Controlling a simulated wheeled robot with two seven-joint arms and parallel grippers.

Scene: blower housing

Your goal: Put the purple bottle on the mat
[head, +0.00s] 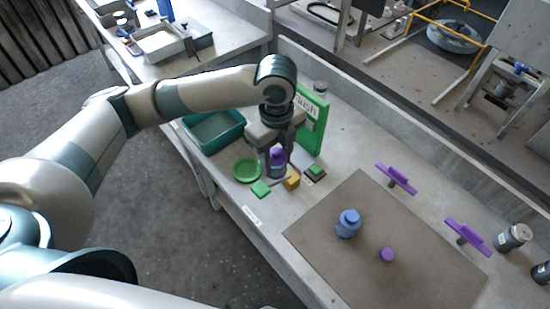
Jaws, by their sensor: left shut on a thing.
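My left gripper (276,158) points down over the left part of the bench and is shut on the purple bottle (277,156). The bottle is upright between the fingers, which hide part of it. I cannot tell whether its base touches the bench. The brown mat (330,212) lies flat on the bench to the right, apart from the gripper. A blue bottle (347,225) and a small purple round piece (387,255) are on the mat. My right gripper is not in view.
The mat's left part is bare.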

